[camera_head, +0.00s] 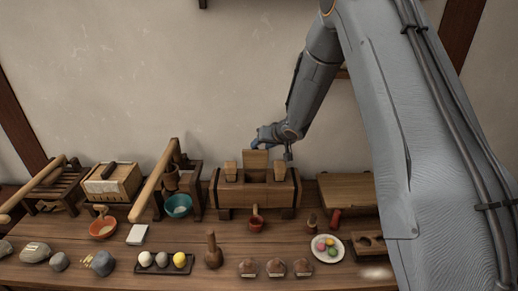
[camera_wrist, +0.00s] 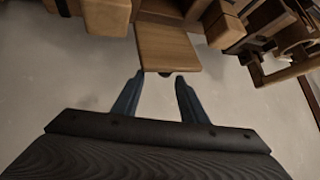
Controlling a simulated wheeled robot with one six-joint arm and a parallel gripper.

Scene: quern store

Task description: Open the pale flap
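The pale flap (camera_head: 256,161) stands raised at the middle of a wooden box (camera_head: 231,196), between two small wooden blocks. My gripper (camera_head: 268,143) is at the flap's top edge, by the wall. In the wrist view my gripper (camera_wrist: 159,77) is open, its two blue fingertips apart at the flap's near edge. Nothing is seen held between them. Whether a fingertip touches the flap I cannot tell.
A long wooden lever (camera_head: 153,181) and a teal bowl (camera_head: 178,205) stand left of the box. A small red cup (camera_head: 256,221) is in front. A plate of coloured pieces (camera_head: 327,257) lies front right. The wall (camera_head: 150,90) is close behind.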

